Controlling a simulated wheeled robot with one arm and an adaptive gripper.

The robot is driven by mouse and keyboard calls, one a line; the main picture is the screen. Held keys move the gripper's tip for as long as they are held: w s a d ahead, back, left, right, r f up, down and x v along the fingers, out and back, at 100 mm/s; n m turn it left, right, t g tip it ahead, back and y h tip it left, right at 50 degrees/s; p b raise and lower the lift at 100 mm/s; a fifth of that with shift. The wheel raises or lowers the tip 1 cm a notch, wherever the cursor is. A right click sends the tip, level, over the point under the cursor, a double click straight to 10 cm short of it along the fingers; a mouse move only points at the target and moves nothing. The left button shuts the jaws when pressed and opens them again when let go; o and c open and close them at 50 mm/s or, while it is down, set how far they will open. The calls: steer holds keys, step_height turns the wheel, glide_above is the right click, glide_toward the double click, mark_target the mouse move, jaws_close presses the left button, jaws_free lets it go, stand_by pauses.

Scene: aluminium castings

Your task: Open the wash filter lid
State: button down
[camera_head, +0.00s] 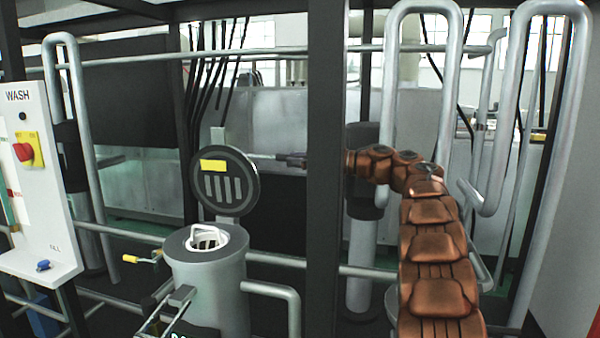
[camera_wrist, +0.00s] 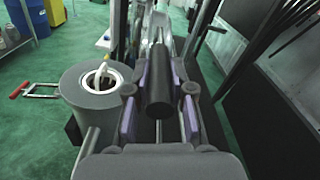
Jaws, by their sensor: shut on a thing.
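The wash filter housing (camera_head: 208,280) is a grey upright cylinder, left of centre in the head view. Its round lid (camera_head: 238,188), dark with slots and a yellow label, stands upright above the back of the rim, so the mouth is open. A white basket (camera_head: 205,240) with a handle shows inside. The open housing is also in the wrist view (camera_wrist: 95,103), at left. My gripper (camera_wrist: 158,88) is shut on a dark cylindrical handle (camera_wrist: 160,75) between its purple pads. In the head view my gripper (camera_head: 293,160) is right of the lid, at the end of a thin rod, partly hidden by a post.
A dark vertical post (camera_head: 325,230) stands in front of part of my arm. Grey pipes (camera_head: 410,110) run around my arm.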

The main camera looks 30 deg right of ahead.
steer(key=shift+s+a+f+b, duration=0.1)
steer(key=shift+s+a+b, duration=0.2)
steer(key=shift+b, duration=0.35)
steer(key=c, duration=1)
jaws_free()
steer(key=v, duration=1.2)
